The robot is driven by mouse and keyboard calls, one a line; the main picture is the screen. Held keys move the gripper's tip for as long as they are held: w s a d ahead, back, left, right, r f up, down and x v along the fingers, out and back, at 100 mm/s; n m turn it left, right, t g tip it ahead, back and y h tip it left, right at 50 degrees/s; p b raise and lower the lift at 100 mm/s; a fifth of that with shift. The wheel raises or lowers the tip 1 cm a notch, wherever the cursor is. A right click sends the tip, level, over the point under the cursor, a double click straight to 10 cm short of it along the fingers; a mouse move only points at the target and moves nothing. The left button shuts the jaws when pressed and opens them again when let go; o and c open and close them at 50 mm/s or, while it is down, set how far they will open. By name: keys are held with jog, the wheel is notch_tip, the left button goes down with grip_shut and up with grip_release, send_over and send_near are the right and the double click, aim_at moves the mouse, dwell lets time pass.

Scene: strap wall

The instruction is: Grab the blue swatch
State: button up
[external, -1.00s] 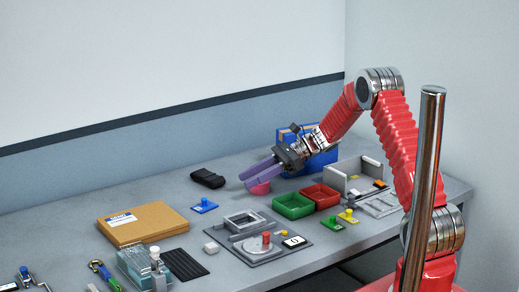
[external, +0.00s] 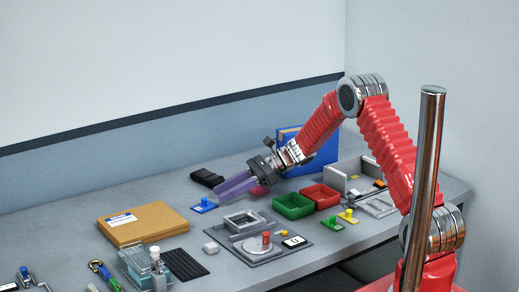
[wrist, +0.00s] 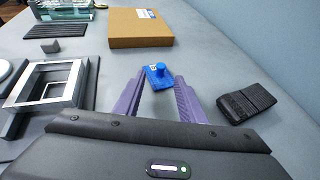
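The blue swatch (external: 204,205) is a small flat blue plate with a round blue knob, lying on the grey table. In the wrist view the blue swatch (wrist: 159,76) appears just beyond and between the fingertips. My gripper (external: 222,193) has purple fingers that are apart, with nothing between them. It points down and left toward the swatch, close to it. In the wrist view my gripper (wrist: 156,88) shows both fingers spread, one on each side of the swatch's near end. I cannot tell their exact height above the table.
A black folded strap (external: 207,178) lies behind the swatch, right of the fingers in the wrist view (wrist: 250,104). A brown box (external: 143,222) lies to the left. A grey square frame (external: 243,221) stands in front. Green (external: 293,205) and red (external: 320,195) bins are at right.

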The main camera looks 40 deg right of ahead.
aim_at(211, 205)
jog(key=shift+x, duration=2.6)
jog(key=shift+r, duration=0.15)
jog(key=shift+c, duration=0.2)
grip_shut()
